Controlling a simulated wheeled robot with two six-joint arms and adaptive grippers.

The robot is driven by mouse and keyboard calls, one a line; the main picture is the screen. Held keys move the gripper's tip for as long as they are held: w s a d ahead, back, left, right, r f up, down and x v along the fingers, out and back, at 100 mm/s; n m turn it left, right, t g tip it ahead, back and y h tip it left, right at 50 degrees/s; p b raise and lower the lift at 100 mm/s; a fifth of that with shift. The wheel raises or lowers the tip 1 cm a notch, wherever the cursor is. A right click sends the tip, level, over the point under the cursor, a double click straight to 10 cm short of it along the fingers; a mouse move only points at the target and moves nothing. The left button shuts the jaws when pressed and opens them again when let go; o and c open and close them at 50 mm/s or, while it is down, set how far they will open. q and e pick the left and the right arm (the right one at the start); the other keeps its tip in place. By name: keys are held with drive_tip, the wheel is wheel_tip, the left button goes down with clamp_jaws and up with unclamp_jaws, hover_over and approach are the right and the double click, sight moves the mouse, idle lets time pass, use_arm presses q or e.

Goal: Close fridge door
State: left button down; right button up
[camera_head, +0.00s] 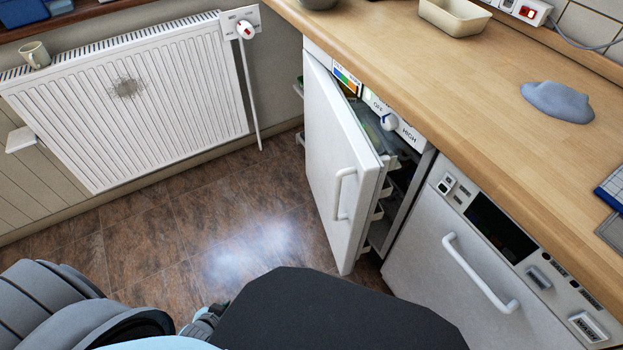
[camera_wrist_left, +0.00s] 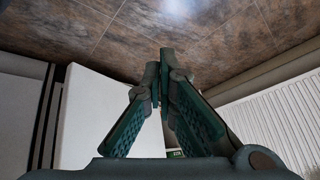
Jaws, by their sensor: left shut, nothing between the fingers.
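The white fridge door (camera_head: 330,160) stands ajar under the counter in the head view, its edge swung out toward me. A white handle (camera_head: 343,193) is on its front, and shelves (camera_head: 380,200) show in the gap. My left gripper (camera_head: 207,318) shows only in small part at the bottom of the head view, below and left of the door and apart from it. In the left wrist view its fingers (camera_wrist_left: 166,52) meet at the tips, shut and empty. A white panel, likely the fridge door (camera_wrist_left: 95,120), is beside them there. My right gripper is not in view.
A white radiator (camera_head: 130,100) with a mug (camera_head: 35,55) on it is on the left wall. A white appliance (camera_head: 455,285) stands right of the fridge. The wooden counter (camera_head: 450,80) overhangs both. The brown tiled floor (camera_head: 200,220) left of the door is clear.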

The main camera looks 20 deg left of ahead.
use_arm(q)
drive_tip(key=w+a+r+m+t+h+b, duration=0.1)
drive_tip(key=w+r+m+t+h+b, duration=0.2)
drive_tip(key=w+r+t, duration=0.95)
drive_tip(key=w+d+r+m+g+h+b, duration=0.1)
drive_tip(key=w+d+r+m+g+h, duration=0.3)
drive_tip(key=r, duration=0.5)
drive_tip(key=w+d+r+m+g+h+b, duration=0.2)
drive_tip(key=w+d+r+h, duration=0.4)
drive_tip(key=r, duration=0.4)
drive_tip(key=s+d+r+b+x, duration=0.1)
drive_tip(key=b+x, duration=0.1)
drive_tip(key=x, duration=1)
drive_tip(key=shift+w+d+f+h, duration=0.2)
drive_tip(key=shift+w+h, duration=0.05)
drive_tip(key=shift+h, duration=0.15)
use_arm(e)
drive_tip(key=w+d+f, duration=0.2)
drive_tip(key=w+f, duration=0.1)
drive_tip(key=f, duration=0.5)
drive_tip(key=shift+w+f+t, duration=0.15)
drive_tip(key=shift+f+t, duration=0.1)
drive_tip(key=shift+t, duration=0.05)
use_arm(q)
drive_tip(key=shift+t, duration=0.25)
